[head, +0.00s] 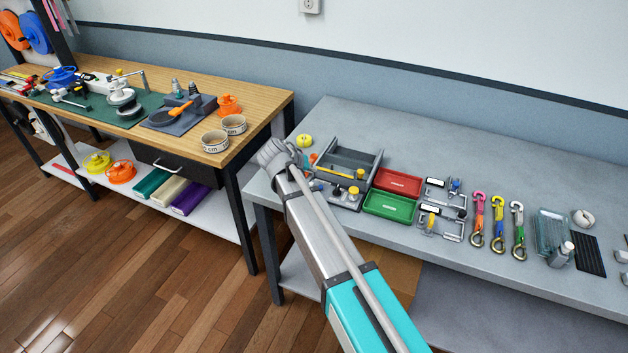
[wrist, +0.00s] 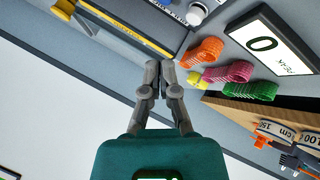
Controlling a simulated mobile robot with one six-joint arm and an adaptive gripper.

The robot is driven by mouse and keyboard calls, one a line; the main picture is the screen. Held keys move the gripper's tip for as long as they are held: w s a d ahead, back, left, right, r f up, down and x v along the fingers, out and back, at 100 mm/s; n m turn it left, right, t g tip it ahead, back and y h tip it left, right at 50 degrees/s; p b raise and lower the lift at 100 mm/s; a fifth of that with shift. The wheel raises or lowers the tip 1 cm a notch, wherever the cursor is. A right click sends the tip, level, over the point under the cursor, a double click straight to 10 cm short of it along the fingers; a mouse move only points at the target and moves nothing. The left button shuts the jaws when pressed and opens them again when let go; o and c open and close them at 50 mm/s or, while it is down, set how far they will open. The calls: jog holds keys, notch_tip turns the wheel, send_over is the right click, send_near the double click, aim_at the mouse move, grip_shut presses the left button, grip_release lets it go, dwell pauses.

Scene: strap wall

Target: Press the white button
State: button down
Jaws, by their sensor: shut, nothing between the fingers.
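A white round button-like cap (wrist: 196,14) with a blue part beside it shows at the top of the wrist view, on a grey surface. My gripper (wrist: 162,68) is shut and empty, its two fingertips together. In the picture the fingertips lie below and left of the white cap, apart from it. In the head view my gripper (head: 283,153) is over the left end of the grey table (head: 440,150), left of a grey divided tray (head: 350,160). I cannot make out the white cap in the head view; my arm covers part of that area.
A display reading 0 PEAK (wrist: 270,43) and coiled orange (wrist: 204,52), pink (wrist: 229,72) and green (wrist: 250,91) straps lie near the fingers. Red (head: 398,183) and green (head: 389,206) trays stand right of my arm. A wooden bench (head: 180,80) stands left across a gap.

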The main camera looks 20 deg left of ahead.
jog(key=shift+r+p, duration=0.75)
jog(key=shift+r, duration=0.25)
jog(key=shift+f, duration=0.1)
